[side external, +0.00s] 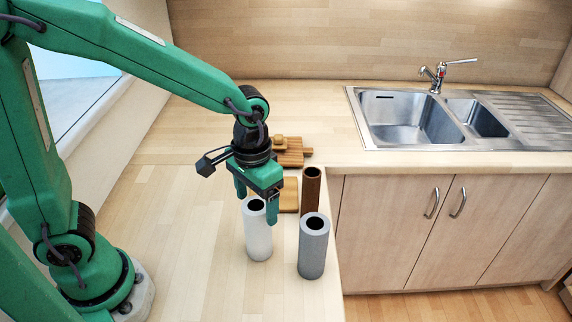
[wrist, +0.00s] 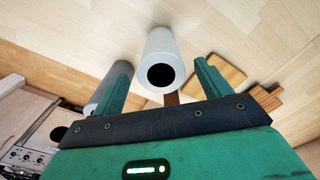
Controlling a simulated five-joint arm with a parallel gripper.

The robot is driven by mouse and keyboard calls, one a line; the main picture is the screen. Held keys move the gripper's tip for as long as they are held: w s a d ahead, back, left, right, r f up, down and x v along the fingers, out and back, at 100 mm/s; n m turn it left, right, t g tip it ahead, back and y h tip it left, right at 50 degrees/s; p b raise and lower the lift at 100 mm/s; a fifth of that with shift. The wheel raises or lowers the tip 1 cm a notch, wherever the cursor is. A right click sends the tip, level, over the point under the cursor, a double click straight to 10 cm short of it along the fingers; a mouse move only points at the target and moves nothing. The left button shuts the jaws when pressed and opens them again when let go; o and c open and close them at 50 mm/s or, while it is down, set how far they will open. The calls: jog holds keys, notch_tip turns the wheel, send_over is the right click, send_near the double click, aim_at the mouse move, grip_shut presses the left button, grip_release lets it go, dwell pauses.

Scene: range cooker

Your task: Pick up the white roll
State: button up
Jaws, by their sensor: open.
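The white roll (side external: 258,238) stands upright on the wooden counter, with a dark hole in its top end. My gripper (side external: 257,203) points down over it, open and empty, its fingers near the level of the roll's top. In the wrist view the white roll (wrist: 161,48) shows between the two fingers of my gripper (wrist: 162,66), with a gap on both sides. I cannot tell exactly how far down the fingers reach beside it.
A grey roll (side external: 313,250) stands close on the right, near the counter edge. A brown roll (side external: 311,190) stands behind it. A small wooden board (side external: 289,195) and a darker board (side external: 292,155) lie behind. A sink (side external: 410,120) is at the right. The counter at left is clear.

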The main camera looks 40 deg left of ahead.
aim_at(258, 230)
jog(key=shift+f, duration=0.1)
jog(key=shift+f, duration=2.55)
jog(key=c, duration=1.1)
jog(key=shift+c, duration=0.2)
jog(key=shift+r, duration=0.2)
